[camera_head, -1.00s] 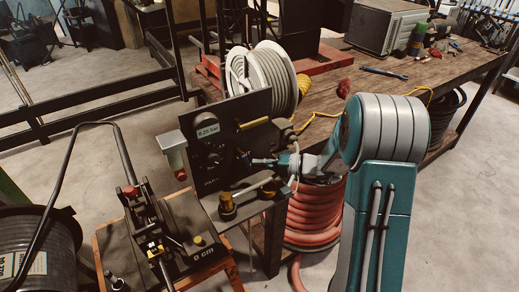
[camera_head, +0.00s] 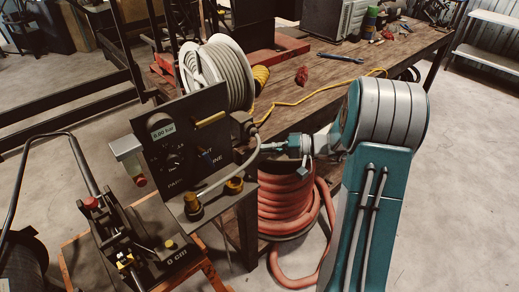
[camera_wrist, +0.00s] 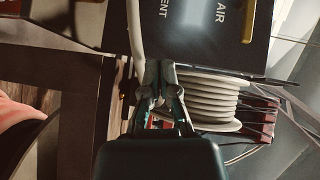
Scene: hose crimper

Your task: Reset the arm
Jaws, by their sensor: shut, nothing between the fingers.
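My gripper (camera_head: 270,147) is shut and empty, with my teal and grey arm reaching left to it. The grey hose (camera_wrist: 136,35) runs close to the left of the fingers there. I cannot tell whether they touch it.
A hose reel (camera_head: 228,75) stands behind the panel on the wooden bench (camera_head: 320,82). A red hose coil (camera_head: 285,205) hangs below my gripper. The crimper (camera_head: 115,240) with its long lever stands at front left. Open floor (camera_head: 465,200) lies right of my arm.

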